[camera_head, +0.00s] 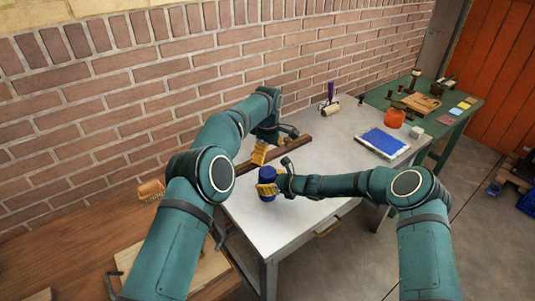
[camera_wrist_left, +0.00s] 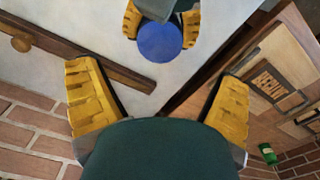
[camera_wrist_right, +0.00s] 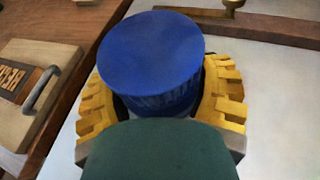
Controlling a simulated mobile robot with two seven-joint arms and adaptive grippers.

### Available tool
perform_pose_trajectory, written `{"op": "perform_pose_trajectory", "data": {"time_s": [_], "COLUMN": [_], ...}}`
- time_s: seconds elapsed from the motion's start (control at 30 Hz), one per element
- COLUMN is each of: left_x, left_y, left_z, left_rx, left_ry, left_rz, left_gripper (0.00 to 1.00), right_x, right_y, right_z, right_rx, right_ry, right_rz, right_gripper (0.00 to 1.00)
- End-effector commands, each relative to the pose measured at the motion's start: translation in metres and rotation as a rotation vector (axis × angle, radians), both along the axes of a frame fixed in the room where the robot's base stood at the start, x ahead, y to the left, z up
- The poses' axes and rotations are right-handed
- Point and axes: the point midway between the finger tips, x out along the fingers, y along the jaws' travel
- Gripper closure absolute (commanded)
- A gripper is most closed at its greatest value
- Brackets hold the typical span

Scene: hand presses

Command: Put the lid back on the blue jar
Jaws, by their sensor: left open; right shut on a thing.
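The blue jar (camera_head: 267,197) stands upright at the near left part of the white table. Its top is a flat, round, dark blue disc (camera_wrist_right: 152,50), wider than the part beneath it, which looks like the lid seated on the jar. I cannot tell if it is fully tight. My right gripper (camera_head: 268,188) is shut on the jar, one yellow finger on each side. My left gripper (camera_head: 260,155) is open and empty, above and behind the jar. In the left wrist view, the disc (camera_wrist_left: 160,42) lies beyond the spread left fingers.
A dark wooden strip (camera_head: 287,151) lies behind the jar. A blue pad (camera_head: 383,142), an orange pot (camera_head: 393,118) and a roller (camera_head: 330,105) are farther right. A brick wall runs along the back. A wooden bench with a brush (camera_head: 151,189) is at left.

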Motion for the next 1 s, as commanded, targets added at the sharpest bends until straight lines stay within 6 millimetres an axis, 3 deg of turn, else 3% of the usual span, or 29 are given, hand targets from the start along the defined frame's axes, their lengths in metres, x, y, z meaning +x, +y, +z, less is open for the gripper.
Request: {"op": "perform_pose_trajectory", "data": {"time_s": [0.27,0.7,1.0], "left_x": [0.000,0.000,0.000], "left_y": [0.000,0.000,0.000], "left_z": [-0.006,-0.066,-0.081], "left_rx": [0.001,0.000,0.000], "left_ry": [0.001,0.002,0.000], "left_rz": [-0.002,-0.003,-0.003], "left_gripper": [0.07,0.07,0.07], "right_x": [0.000,0.000,0.000], "right_y": [0.000,0.000,0.000], "right_z": [0.000,0.000,0.000], "right_rx": [0.000,0.000,0.000], "right_ry": [0.000,0.000,0.000], "right_rz": [0.000,0.000,0.000], "right_gripper": [1.00,1.00,1.00]}}
